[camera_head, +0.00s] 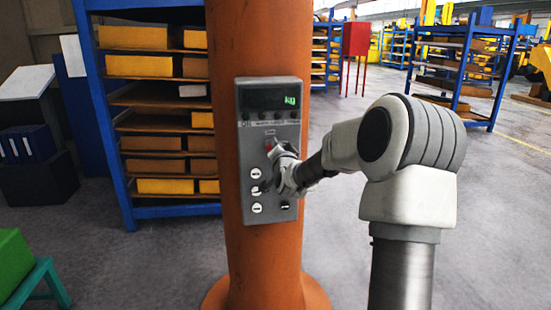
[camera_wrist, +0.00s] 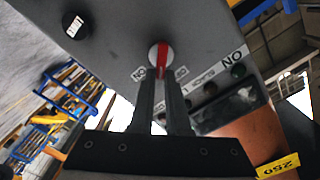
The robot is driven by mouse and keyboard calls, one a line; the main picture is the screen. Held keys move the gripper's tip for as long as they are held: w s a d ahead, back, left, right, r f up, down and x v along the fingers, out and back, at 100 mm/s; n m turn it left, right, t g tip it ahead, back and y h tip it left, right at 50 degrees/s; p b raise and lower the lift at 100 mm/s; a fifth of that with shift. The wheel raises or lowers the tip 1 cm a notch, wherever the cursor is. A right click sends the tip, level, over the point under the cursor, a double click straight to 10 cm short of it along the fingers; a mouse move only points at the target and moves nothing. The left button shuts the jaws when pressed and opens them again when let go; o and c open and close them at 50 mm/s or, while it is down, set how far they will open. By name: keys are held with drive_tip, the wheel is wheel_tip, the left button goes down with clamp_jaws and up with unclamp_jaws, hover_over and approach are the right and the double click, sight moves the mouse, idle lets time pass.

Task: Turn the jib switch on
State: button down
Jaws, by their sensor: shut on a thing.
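A grey control box (camera_head: 247,95) with a green-lit "kg" display is fixed to the orange column (camera_head: 245,30). My gripper (camera_head: 277,165) is at the middle of the box face and hides part of it. In the wrist view a round white knob with a red bar (camera_wrist: 158,52) sits at the fingertips of my gripper (camera_wrist: 160,75). The fingers are close together and shut on it. Small labels beside the knob include an "ON"; I cannot read a jib label. The red bar lies roughly in line with the fingers.
Several white round dials (camera_head: 256,208) show on the box's lower left; a black knob (camera_wrist: 75,25) is near in the wrist view. Blue shelving (camera_head: 125,180) with yellow bins stands behind the column. A green block on a teal stool (camera_head: 45,270) is at lower left.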

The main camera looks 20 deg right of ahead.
drive_tip(key=m+b, duration=0.3)
drive_tip(key=f+m+b, duration=0.1)
drive_tip(key=m+b, duration=0.1)
drive_tip(key=b, duration=0.1)
drive_tip(key=m+b, duration=0.3)
drive_tip(key=shift+d+f+m, duration=0.25)
drive_tip(key=shift+m, duration=0.05)
idle(0.4)
drive_tip(key=c, duration=0.9)
unclamp_jaws()
drive_tip(key=shift+s, duration=0.1)
drive_tip(key=p+v, duration=0.1)
drive_tip(key=v, duration=1.6)
drive_tip(key=shift+s, duration=0.2)
